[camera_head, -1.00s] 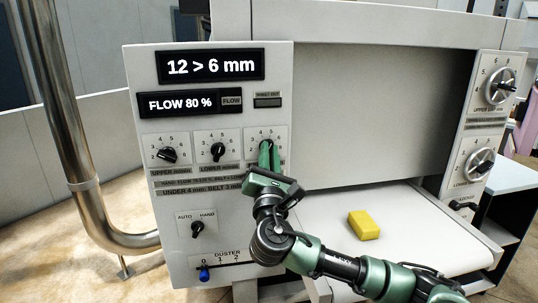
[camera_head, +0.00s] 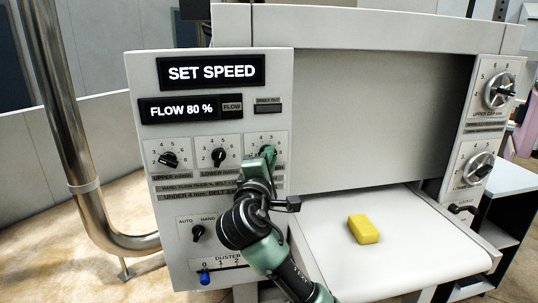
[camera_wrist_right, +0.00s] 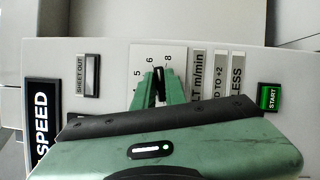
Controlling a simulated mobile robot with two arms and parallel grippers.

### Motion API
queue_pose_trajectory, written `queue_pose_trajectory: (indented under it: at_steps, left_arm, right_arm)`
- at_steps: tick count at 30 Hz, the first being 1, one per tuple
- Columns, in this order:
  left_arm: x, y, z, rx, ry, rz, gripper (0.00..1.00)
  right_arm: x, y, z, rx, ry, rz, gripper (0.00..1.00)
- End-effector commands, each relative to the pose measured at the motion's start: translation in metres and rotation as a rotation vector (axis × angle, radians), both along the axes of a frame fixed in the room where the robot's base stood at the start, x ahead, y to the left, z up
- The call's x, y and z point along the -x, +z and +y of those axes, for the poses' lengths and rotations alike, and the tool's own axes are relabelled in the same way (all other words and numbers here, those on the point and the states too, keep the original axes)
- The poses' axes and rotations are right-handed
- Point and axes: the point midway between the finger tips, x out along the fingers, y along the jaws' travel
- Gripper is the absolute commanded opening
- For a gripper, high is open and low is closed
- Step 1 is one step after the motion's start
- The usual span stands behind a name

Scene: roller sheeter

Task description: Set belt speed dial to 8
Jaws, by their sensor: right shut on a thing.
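The belt speed dial (camera_wrist_right: 158,84) is a black knob on a white scale plate, the rightmost of three dials in the panel's upper row. My right gripper (camera_head: 267,153) is shut on this knob, with a green finger on each side of it. The fingers hide much of the dial in the head view. In the right wrist view, 5, 6 and 8 show around the knob, and its visible end points roughly between 6 and 8; the exact setting is hard to tell. The upper display (camera_head: 212,72) reads "SET SPEED". My left gripper is not in view.
Two similar dials (camera_head: 168,160) (camera_head: 219,158) sit left of the held one. Below are an AUTO/HAND switch (camera_head: 198,231) and a blue duster slider (camera_head: 205,277). A yellow block (camera_head: 363,229) lies on the white belt bed (camera_head: 420,252). A green START button (camera_wrist_right: 269,98) shows in the wrist view.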

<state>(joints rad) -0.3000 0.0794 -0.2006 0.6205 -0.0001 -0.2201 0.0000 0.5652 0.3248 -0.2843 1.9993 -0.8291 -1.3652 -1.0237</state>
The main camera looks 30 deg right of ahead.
Motion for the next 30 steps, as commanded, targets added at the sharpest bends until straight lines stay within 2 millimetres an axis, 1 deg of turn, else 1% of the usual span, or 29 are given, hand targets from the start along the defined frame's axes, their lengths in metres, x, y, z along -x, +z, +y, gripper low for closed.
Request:
queue_pose_trajectory:
  at_steps: [1, 6, 13, 21, 30]
  left_arm:
    - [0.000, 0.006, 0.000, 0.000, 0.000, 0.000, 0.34]
    - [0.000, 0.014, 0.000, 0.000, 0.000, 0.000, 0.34]
    - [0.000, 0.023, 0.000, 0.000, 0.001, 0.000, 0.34]
    - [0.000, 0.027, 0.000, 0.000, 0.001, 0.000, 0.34]
    - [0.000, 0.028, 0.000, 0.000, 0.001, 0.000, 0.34]
  right_arm:
    - [0.000, 0.000, 0.001, -0.045, 0.001, -0.011, 0.00]
    - [0.000, 0.000, 0.001, -0.171, 0.001, -0.063, 0.00]
    - [0.000, 0.000, 0.001, -0.296, 0.000, -0.116, 0.00]
    - [0.000, -0.001, 0.001, -0.368, 0.000, -0.146, 0.00]
    - [0.000, -0.002, 0.000, -0.382, -0.001, -0.153, 0.00]
